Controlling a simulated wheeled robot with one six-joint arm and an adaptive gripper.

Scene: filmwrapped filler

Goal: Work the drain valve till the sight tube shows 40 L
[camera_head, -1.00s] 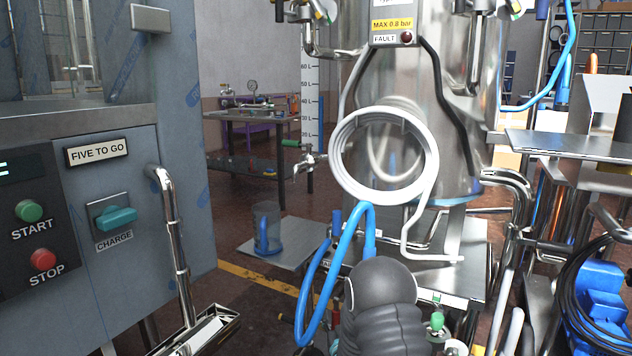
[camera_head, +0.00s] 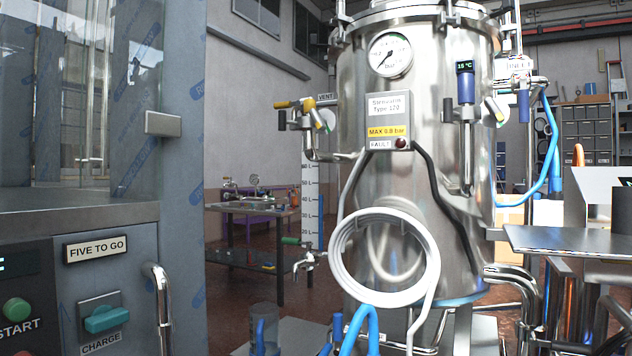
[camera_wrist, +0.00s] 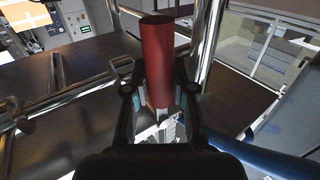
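The drain valve (camera_head: 307,260) is a small metal tap with a green handle (camera_head: 290,240), low on the left of the steel tank (camera_head: 365,120). The sight tube's litre scale (camera_head: 311,200) stands upright just above it, with marks from about 60 L down to 20 L. The liquid level is too small to read. My gripper (camera_wrist: 160,95) shows only in the wrist view, its dark fingers on either side of a red cylinder (camera_wrist: 158,55). I cannot tell whether they touch it. The valve is not recognisable in the wrist view.
A film-wrapped machine (camera_head: 110,235) with a CHARGE knob (camera_head: 101,319) and metal pipe handle fills the left. A coiled white hose (camera_head: 338,262) hangs before the tank. Blue hoses lie below. A metal shelf (camera_head: 560,240) juts in at right. A table (camera_head: 250,207) stands behind the tap.

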